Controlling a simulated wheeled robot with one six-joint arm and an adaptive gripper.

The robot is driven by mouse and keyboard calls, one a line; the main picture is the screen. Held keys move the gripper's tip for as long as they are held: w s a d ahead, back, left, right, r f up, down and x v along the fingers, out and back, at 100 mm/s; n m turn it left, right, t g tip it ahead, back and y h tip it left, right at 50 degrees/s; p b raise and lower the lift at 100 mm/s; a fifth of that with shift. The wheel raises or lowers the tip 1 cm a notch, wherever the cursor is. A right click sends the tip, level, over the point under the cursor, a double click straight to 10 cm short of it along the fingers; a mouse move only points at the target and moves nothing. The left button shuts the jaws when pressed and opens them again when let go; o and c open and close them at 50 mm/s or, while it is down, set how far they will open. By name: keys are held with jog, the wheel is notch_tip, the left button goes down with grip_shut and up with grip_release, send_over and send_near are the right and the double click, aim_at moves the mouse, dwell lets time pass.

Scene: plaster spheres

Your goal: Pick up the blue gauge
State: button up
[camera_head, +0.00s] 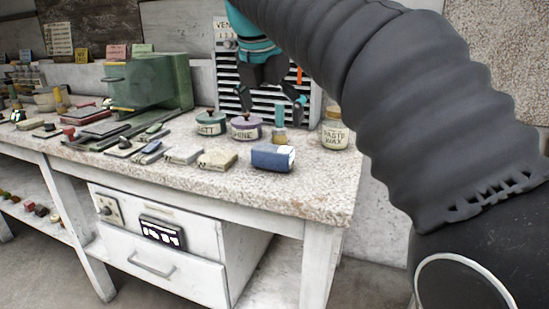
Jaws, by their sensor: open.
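A blue block-shaped thing with a whitish end (272,158) lies on the speckled worktop near its front right part; it is the largest blue item, but I cannot read any dial on it and cannot tell surely that it is the gauge. A smaller flat blue item (152,147) lies farther left among grey blocks. My gripper (274,101) hangs from the arm, fingers apart and pointing down, in front of the grey vent and above the back of the worktop. It appears empty and apart from the blue block, which is lower in the picture.
Two lidded pots (246,127), a small teal-topped item (280,117) and a paste wax jar (335,130) stand behind the blue block. A green machine (150,82) stands at left. The worktop (310,190) is bare at front right.

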aim_at(272, 149)
jog(key=w+f, duration=0.1)
jog(key=f, duration=0.1)
jog(key=w+f+n, duration=0.1)
jog(key=f, duration=0.1)
jog(key=w+f+n, duration=0.1)
jog(key=w+f, duration=0.1)
jog(key=f, duration=0.1)
jog(key=shift+a+b, duration=0.3)
jog(key=shift+w+b+x, duration=0.15)
jog(key=shift+b+x, duration=0.05)
jog(key=shift+x, duration=1.1)
jog(key=shift+w+b+x, duration=0.2)
jog(key=shift+x, duration=1.05)
jog(key=shift+r, duration=0.1)
